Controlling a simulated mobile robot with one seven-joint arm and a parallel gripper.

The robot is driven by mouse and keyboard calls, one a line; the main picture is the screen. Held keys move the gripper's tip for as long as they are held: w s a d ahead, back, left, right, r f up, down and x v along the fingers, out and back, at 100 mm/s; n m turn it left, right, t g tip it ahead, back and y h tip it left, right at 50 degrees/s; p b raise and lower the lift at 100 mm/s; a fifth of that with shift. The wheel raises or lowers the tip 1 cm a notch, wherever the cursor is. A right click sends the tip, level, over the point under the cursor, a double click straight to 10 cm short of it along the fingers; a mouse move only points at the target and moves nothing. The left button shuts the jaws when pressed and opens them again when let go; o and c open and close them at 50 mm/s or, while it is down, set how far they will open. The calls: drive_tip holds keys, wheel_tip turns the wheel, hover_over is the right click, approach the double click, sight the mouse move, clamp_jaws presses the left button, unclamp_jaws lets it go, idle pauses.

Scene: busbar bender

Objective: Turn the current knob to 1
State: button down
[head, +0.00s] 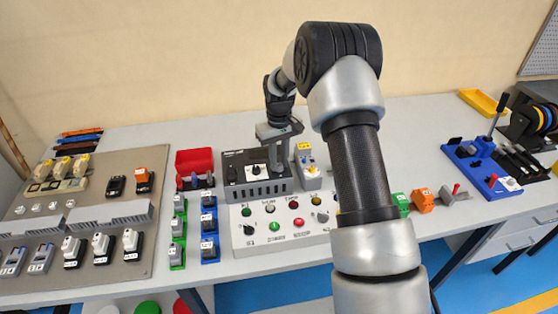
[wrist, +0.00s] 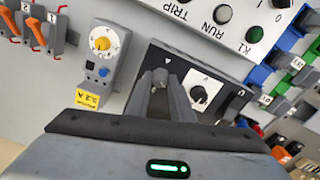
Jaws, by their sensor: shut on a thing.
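A dark supply unit (head: 235,165) with a grey ribbed base stands behind the white button panel. Its dark front also shows in the wrist view (wrist: 233,112). My gripper (head: 275,168) reaches down to the right part of this front. In the wrist view my gripper (wrist: 164,82) is shut on a knob at the panel, taken as the current knob; the fingers hide the knob and its pointer, so its setting cannot be read. A second knob (wrist: 201,95), black on a white dial, sits beside the fingers, apart from them, and shows in the head view (head: 256,169).
The white button panel (head: 245,255) lies in front. A red bin (head: 194,162) and blue modules (head: 209,225) stand left.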

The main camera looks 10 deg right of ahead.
sight(279, 164)
drive_tip(key=c, duration=1.6)
unclamp_jaws()
drive_tip(key=shift+o, duration=0.2)
wheel_tip(279, 164, up, 18)
drive_tip(key=shift+f, duration=0.25)
